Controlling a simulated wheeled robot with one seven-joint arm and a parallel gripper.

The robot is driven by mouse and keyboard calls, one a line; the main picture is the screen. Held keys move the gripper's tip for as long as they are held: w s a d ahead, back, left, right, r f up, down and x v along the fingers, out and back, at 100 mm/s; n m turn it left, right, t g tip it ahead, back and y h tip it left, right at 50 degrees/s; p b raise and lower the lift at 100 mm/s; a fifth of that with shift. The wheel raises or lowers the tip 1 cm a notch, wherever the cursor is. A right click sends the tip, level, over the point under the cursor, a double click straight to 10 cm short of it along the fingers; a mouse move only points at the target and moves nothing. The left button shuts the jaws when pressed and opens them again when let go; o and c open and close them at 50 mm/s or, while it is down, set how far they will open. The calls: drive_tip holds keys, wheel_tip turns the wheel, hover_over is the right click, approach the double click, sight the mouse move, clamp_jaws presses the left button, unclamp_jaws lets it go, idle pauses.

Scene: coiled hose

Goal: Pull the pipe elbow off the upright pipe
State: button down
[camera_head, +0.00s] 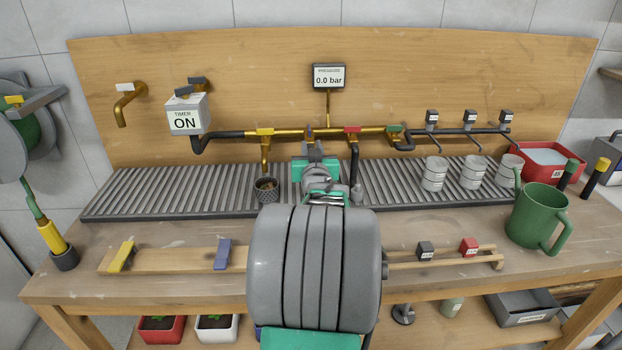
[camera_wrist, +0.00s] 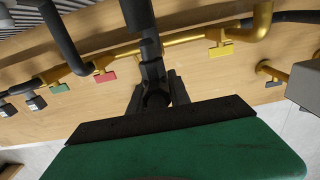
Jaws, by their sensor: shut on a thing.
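My gripper (camera_wrist: 157,90) shows in the wrist view with dark fingers on both sides of a dark fitting, which I take for the pipe elbow (camera_wrist: 153,72). It is shut on it. A dark upright pipe (camera_wrist: 140,14) runs from the fitting to the top edge; I cannot tell where the two join or if a gap shows. In the head view my gripper (camera_head: 313,155) is over the slatted tray, in front of the brass manifold. My own arm hides most of the elbow and pipe there.
A brass manifold (camera_head: 285,133) with coloured valve handles runs behind. A dark cup (camera_head: 266,188) and black downpipe (camera_head: 354,165) flank my gripper. The timer box (camera_head: 187,114) is at left. The slatted tray (camera_head: 180,187) has free room.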

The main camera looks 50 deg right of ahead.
drive_tip(key=shift+r+p, duration=1.1)
drive_tip(key=shift+r, duration=1.8)
